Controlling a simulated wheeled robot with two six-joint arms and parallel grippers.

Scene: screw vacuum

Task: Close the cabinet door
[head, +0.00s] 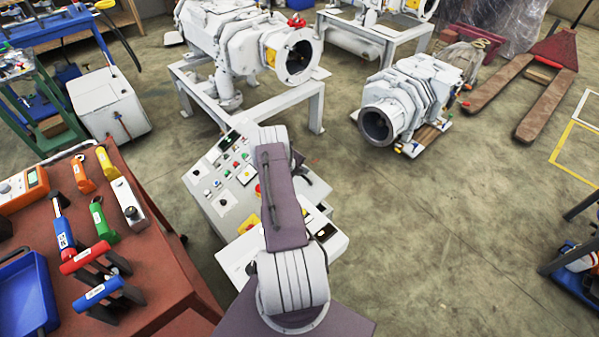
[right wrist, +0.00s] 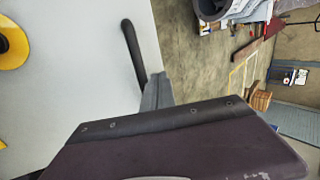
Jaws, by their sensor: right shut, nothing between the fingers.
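The white control cabinet (head: 226,180) with buttons and switches stands in the middle of the head view, largely hidden by my right arm. In the right wrist view a pale panel (right wrist: 95,60) fills the left side, with a yellow round part (right wrist: 12,45) and a black curved handle (right wrist: 134,48) near its right edge. My right gripper (right wrist: 158,82) is shut and empty, its grey fingertips close beside the handle's lower end; I cannot tell whether they touch. The head view hides the fingertips behind the arm. How far the door stands open cannot be told. My left gripper is out of view.
A red-brown table (head: 150,270) with padlocks, a meter and a blue tray (head: 28,292) stands at the left. Vacuum pumps (head: 225,45) stand on frames behind the cabinet, another pump (head: 410,100) sits on the floor. The floor at the right is mostly clear.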

